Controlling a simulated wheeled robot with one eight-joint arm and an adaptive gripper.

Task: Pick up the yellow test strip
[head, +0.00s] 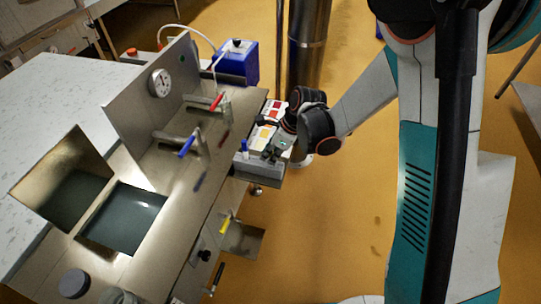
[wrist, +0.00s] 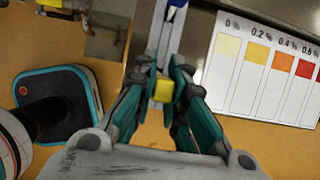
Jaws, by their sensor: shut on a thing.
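In the wrist view the yellow test strip (wrist: 163,90) shows as a small yellow block between my fingertips. My gripper (wrist: 160,92) is shut on it, with a finger pressed to each side. Only its near yellow part shows clearly. In the head view my gripper (head: 272,154) is low over the grey ledge at the right end of the steel bench, and the strip cannot be made out there.
A colour chart (wrist: 262,72) marked in percents lies right of my fingers. A blue-capped item (head: 244,147) stands close left of my gripper. Valves with red (head: 216,103) and blue (head: 187,146) handles rise on the bench (head: 150,190). A steel column (head: 308,45) stands behind.

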